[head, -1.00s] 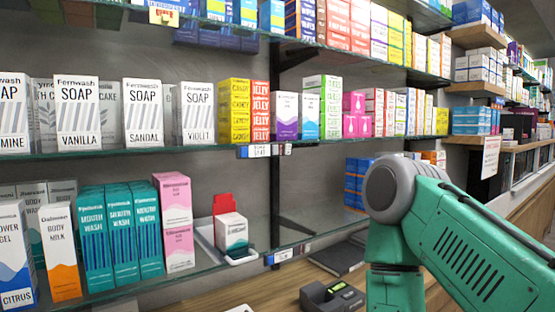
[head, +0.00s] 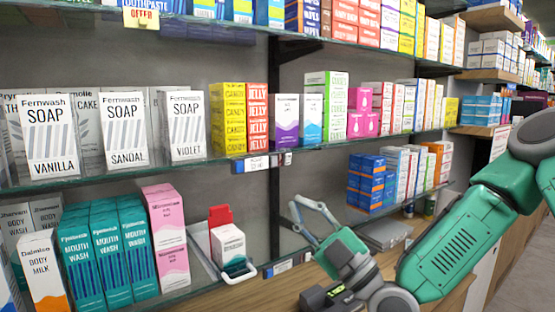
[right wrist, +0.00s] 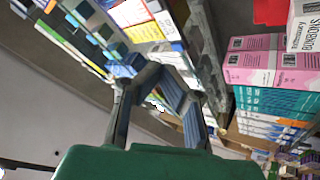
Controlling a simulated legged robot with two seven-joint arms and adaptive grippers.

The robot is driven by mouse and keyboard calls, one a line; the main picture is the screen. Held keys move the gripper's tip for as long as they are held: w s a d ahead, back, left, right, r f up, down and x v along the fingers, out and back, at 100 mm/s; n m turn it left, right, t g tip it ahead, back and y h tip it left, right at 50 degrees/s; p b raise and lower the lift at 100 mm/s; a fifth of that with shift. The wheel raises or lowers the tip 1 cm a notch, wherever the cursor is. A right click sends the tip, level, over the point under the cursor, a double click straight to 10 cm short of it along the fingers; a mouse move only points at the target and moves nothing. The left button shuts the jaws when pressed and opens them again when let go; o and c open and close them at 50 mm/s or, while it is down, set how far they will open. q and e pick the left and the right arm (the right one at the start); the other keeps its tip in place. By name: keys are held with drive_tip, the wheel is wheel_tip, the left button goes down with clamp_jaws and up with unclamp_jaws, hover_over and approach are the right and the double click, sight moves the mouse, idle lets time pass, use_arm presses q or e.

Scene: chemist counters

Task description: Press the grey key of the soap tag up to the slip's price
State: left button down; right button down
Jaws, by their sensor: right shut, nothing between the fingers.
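Fernwash soap boxes stand on the middle shelf, among them the violet (head: 184,125), sandal (head: 127,128) and vanilla (head: 48,135) ones. A price tag (head: 257,164) sits on that shelf's front edge, right of the soaps, with small grey and dark parts (head: 288,158) at its right end. Its digits are too small to read. My right gripper (head: 303,204) is shut and empty, below and right of this tag and apart from it. Its fingers also show in the right wrist view (right wrist: 165,82). I cannot pick out the price slip for certain. My left gripper is out of view.
A second tag (head: 283,266) is on the lower shelf edge, near my right gripper. A white tray (head: 205,246) there holds a small box (head: 228,244) and a red card (head: 220,215). A dark device (head: 325,297) lies on the wooden counter below. Blue boxes (head: 365,183) stand to the right.

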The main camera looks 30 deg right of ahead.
sight(273, 161)
drive_tip(key=r+t, duration=0.1)
drive_tip(key=d+r, duration=0.1)
drive_tip(key=r, duration=0.1)
drive_tip(key=s+d+r+t, duration=0.1)
drive_tip(key=r, duration=0.1)
drive_tip(key=shift+r+n+t+h+p, duration=0.25)
drive_tip(key=shift+n+t+h+p, duration=0.05)
drive_tip(key=shift+d, duration=0.1)
drive_tip(key=w+b, duration=0.1)
drive_tip(key=w, duration=0.7)
drive_tip(key=shift+w+a+b, duration=0.35)
drive_tip(key=shift+w, duration=0.05)
drive_tip(key=shift+w, duration=0.1)
idle(0.9)
